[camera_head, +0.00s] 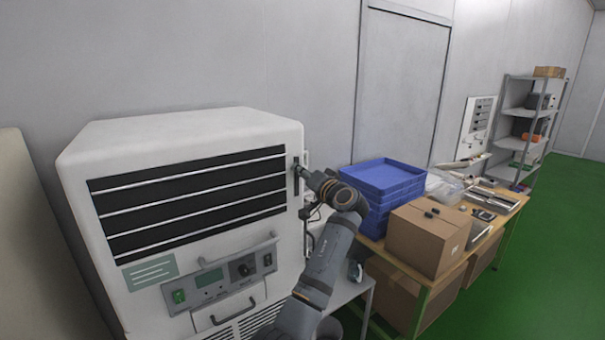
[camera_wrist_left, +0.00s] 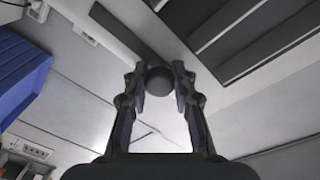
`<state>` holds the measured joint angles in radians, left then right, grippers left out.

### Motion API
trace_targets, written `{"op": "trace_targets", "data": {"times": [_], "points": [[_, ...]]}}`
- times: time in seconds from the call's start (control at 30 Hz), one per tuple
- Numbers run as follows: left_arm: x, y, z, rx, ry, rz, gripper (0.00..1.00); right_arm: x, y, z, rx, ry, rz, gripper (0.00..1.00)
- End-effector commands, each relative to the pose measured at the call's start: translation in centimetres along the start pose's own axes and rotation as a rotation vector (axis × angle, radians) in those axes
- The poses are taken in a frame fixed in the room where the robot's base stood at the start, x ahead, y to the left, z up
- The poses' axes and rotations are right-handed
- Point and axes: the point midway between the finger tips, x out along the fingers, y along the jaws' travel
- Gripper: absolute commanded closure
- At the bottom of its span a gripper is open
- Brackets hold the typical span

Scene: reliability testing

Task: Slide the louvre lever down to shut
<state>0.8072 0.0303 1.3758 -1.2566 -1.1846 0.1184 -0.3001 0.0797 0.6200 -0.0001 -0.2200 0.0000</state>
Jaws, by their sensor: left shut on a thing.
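A white cabinet unit (camera_head: 180,135) stands at the left with a louvre (camera_head: 190,203) of wide dark slats and thin light lines between them. The louvre lever (camera_head: 296,161) is at the upper right edge of the unit, beside the louvre; my gripper mostly hides it there. In the left wrist view its round dark knob (camera_wrist_left: 159,81) sits between my two fingers. My left gripper (camera_head: 302,171) reaches in to the lever and is shut on the knob. The louvre slats (camera_wrist_left: 245,35) also show at upper right in the wrist view. My right gripper is not in view.
A control panel (camera_head: 222,278) with a handle is below the louvre. Blue stacked trays (camera_head: 382,178) and a cardboard box (camera_head: 428,236) stand on a table just right of my arm. A grey shelf rack (camera_head: 525,130) is farther back. Green floor is free at the right.

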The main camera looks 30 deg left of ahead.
Motion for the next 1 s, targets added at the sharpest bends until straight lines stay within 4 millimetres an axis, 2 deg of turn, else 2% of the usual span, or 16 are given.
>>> {"op": "trace_targets", "data": {"times": [0.03,0.2,0.27,0.37,0.63,0.67,0.7,0.83,1.0], "points": [[0.0,1.7,1.7,0.001,-0.001,0.001,1.0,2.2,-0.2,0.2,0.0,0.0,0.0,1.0],[0.0,4.5,4.5,0.001,-0.001,0.001,1.0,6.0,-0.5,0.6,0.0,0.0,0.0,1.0],[0.0,5.2,5.2,0.0,0.0,0.001,1.0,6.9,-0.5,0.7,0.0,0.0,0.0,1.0],[0.0,5.5,5.5,0.0,0.0,0.001,1.0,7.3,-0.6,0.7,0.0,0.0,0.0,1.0],[0.0,5.3,5.3,0.0,-0.001,0.002,1.0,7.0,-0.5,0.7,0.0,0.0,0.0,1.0],[0.0,5.3,5.3,0.0,-0.001,0.002,0.73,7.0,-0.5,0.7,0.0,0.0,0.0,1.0],[0.0,5.3,5.3,0.0,-0.001,0.002,0.67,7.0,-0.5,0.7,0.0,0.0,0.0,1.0],[0.0,5.3,5.3,0.0,-0.001,0.001,0.5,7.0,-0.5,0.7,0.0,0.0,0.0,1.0],[0.0,5.3,5.3,0.0,0.0,0.001,0.5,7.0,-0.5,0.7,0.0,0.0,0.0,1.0]]}}
